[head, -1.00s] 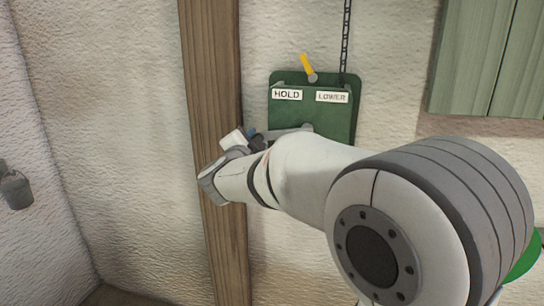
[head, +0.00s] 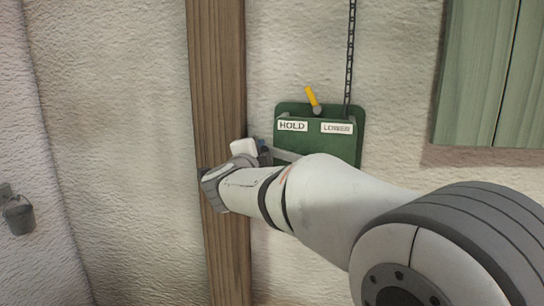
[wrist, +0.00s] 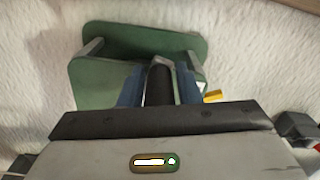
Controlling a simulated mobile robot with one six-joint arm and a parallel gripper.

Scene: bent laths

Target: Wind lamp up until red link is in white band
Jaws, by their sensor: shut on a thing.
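A green winch box (head: 345,150) is fixed on the wall, labelled HOLD (head: 292,126) and LOWER (head: 337,128). Its yellow lever (head: 311,96) leans up and left, toward the HOLD side. A chain (head: 350,50) runs straight up from the box out of view. A grey crank arm (head: 284,155) shows at the box's lower left, partly hidden by my arm. My gripper (head: 262,150) is left of the box; in the wrist view its blue fingers (wrist: 160,88) are shut on the dark crank handle (wrist: 159,80). No lamp, red link or white band is in view.
A wooden post (head: 218,70) stands close behind and left of my gripper. Green shutters (head: 490,70) are at the upper right. A grey bucket (head: 18,216) hangs at the far left. Rough wall between bucket and post is clear.

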